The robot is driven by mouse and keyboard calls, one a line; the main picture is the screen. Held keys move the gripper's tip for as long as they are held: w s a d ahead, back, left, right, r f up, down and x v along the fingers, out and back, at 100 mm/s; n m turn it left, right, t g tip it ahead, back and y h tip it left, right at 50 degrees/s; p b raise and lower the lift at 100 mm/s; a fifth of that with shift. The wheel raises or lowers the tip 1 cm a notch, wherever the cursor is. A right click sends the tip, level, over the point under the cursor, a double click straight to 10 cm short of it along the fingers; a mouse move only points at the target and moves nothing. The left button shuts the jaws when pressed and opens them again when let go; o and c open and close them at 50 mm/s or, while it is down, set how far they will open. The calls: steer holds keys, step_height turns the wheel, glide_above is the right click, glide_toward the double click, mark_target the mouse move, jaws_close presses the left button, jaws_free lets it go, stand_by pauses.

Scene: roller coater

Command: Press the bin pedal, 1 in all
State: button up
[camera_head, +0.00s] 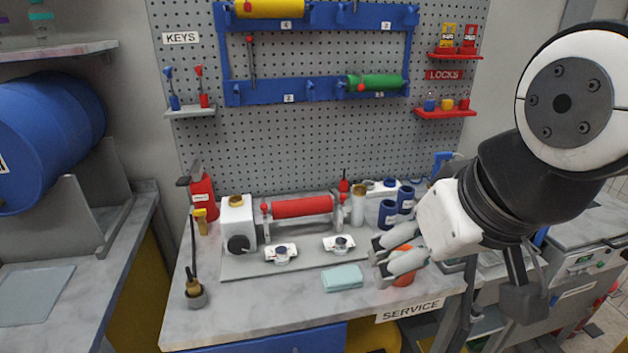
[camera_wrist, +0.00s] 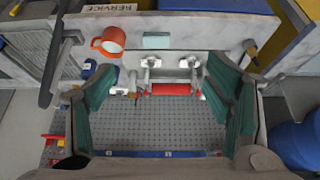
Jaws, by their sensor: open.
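No bin pedal can be made out in either view. A yellow shape (camera_head: 372,338) shows under the front edge of the bench, below the SERVICE label, cut off by the picture's bottom; I cannot tell whether it is the bin. My gripper (camera_head: 378,258) is above the right part of the bench in the head view, its fingers apart and in front of an orange mug (camera_head: 404,278). In the wrist view my gripper (camera_wrist: 157,105) is open, with teal finger pads on both sides and nothing held between them.
The grey bench (camera_head: 245,315) carries a red roller (camera_head: 302,207) on a coater, a teal cloth (camera_head: 342,278), blue jars (camera_head: 388,213) and a red bottle (camera_head: 202,190). A pegboard (camera_head: 320,135) stands behind. A blue drum (camera_head: 45,135) is at the left.

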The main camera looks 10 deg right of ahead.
jaws_close()
stand_by(1.2)
